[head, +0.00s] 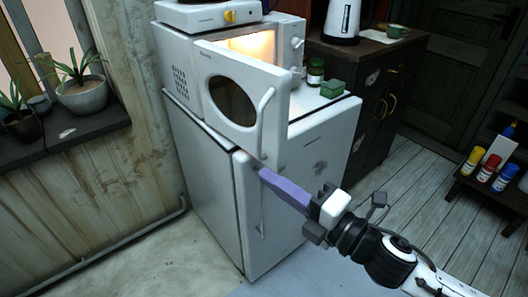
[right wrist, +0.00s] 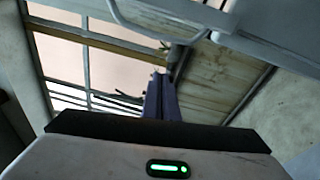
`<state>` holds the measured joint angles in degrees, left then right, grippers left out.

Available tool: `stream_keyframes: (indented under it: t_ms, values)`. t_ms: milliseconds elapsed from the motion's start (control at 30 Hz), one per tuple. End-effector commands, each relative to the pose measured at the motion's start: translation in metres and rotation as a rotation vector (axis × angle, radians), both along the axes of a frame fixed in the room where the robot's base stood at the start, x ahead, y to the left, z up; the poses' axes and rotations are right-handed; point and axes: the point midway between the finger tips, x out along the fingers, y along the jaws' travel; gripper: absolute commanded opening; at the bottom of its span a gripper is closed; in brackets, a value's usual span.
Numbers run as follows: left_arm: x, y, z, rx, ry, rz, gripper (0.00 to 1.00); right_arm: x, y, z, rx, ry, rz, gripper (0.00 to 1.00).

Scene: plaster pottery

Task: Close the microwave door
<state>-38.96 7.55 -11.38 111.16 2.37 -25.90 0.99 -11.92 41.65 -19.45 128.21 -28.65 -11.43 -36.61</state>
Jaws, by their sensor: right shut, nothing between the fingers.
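The white microwave (head: 180,72) stands on top of a small white fridge. Its door (head: 240,95), with a dark oval window and a white handle (head: 264,117), hangs open toward me. The cavity (head: 252,44) glows warm inside. My right gripper (head: 262,172) is shut and empty, its purple fingers just below the lower edge of the door, in front of the fridge. I cannot tell whether it touches the door. In the right wrist view the shut fingers (right wrist: 161,98) point away, with a pale curved bar, probably the handle, above them. My left gripper is not in view.
A white appliance with a yellow knob (head: 230,16) sits on the microwave. Potted plants (head: 82,92) stand on the left sill.

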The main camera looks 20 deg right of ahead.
Motion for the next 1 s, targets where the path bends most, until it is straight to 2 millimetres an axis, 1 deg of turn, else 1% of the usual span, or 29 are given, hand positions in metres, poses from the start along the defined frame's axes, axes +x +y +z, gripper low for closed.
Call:
stream_keyframes:
  t_ms: [33, 300, 400, 600, 1000]
  values:
    - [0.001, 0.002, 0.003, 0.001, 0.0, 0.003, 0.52, 0.009, 0.004, 0.004, 0.001, -0.004, 0.001, 0.0]
    - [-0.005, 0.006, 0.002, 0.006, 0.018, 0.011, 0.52, 0.05, 0.026, 0.005, 0.002, -0.001, 0.0, 0.0]
    - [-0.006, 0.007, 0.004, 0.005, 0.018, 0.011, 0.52, 0.06, 0.011, 0.005, -0.002, 0.001, -0.002, 0.0]
    - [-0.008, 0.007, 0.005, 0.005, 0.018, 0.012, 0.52, 0.072, -0.002, 0.007, 0.001, 0.003, -0.001, 0.0]
    - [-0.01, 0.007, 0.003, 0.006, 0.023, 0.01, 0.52, 0.074, -0.005, 0.006, 0.003, 0.003, 0.0, 0.0]
